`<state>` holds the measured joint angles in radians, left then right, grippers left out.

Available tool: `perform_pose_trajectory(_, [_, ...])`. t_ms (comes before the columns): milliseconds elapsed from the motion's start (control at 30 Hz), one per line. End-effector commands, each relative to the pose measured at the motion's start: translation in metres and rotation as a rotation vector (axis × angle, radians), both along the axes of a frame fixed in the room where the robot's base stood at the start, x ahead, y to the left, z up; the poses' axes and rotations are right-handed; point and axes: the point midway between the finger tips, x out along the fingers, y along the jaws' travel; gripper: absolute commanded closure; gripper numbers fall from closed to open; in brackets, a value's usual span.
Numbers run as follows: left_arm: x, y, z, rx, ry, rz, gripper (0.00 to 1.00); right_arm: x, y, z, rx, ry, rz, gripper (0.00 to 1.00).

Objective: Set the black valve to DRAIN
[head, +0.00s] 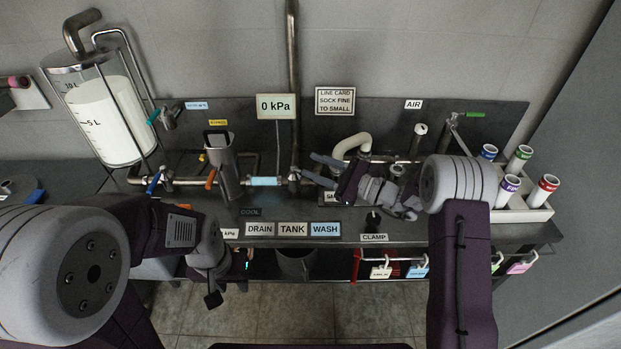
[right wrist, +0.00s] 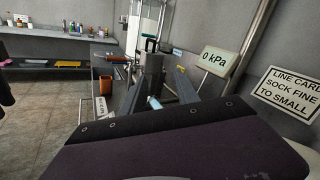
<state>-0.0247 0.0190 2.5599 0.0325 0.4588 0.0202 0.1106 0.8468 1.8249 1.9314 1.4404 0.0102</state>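The DRAIN label (head: 259,229) is on the bench front, left of the TANK label (head: 293,229) and the WASH label (head: 325,229). A metal pipe fitting (head: 294,178) stands above them at the foot of the upright pipe. I cannot clearly make out a black valve handle there. My right gripper (head: 312,167) is open, its two fingers pointing left just beside this fitting. In the right wrist view its spread fingers also show, with a light blue tube section (right wrist: 154,102) beyond. My left gripper (head: 213,299) hangs low at the bench's front edge; its finger opening is unclear.
A metal jug (head: 221,165) stands left of the pipe, near blue and orange (head: 210,179) valve handles. The milk tank (head: 105,120) is at the back left. A 0 kPa display (head: 276,106) stands behind. A rack of capped tubes (head: 536,212) is at right.

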Motion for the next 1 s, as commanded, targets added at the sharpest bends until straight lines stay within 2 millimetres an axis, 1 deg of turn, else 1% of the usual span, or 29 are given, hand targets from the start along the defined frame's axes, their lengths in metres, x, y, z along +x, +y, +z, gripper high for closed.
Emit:
perform_pose_trajectory(33, [0.0,0.0,0.003,0.0,0.0,0.0,0.64,0.022,-0.02,-0.024,0.058,0.041,-0.087,0.63])
perform_pose_trajectory(67, [0.0,0.0,0.003,0.0,0.0,0.0,0.64,0.03,-0.031,-0.04,0.077,0.065,-0.129,0.63])
perform_pose_trajectory(100, [0.0,0.0,0.004,0.0,0.0,0.0,0.64,0.035,-0.04,-0.061,0.088,0.1,-0.163,0.63])
perform_pose_trajectory(200, [0.0,0.0,0.005,0.0,0.0,0.0,0.64,0.03,-0.05,-0.102,0.094,0.176,-0.187,0.63])
perform_pose_trajectory(300, [0.0,0.0,0.005,0.0,0.0,0.0,0.64,0.026,-0.055,-0.119,0.097,0.213,-0.2,0.63])
perform_pose_trajectory(400, [0.0,0.0,0.005,0.0,0.0,0.0,0.64,0.026,-0.058,-0.12,0.097,0.215,-0.204,0.63])
perform_pose_trajectory(467, [0.0,0.0,0.005,0.0,0.0,0.0,0.64,0.027,-0.056,-0.12,0.096,0.215,-0.203,0.63])
perform_pose_trajectory(567, [0.0,0.0,0.007,0.0,0.0,0.0,0.64,0.035,-0.045,-0.12,0.094,0.214,-0.2,0.63])
perform_pose_trajectory(800, [0.0,0.0,0.009,0.0,0.0,0.0,0.64,0.067,-0.006,-0.12,0.094,0.214,-0.199,0.63])
perform_pose_trajectory(900, [0.0,0.0,0.009,0.0,0.0,0.0,0.64,0.077,0.005,-0.121,0.094,0.213,-0.2,0.63])
perform_pose_trajectory(1000, [0.0,0.0,0.01,0.0,0.0,0.0,0.64,0.082,0.011,-0.121,0.094,0.215,-0.202,0.63])
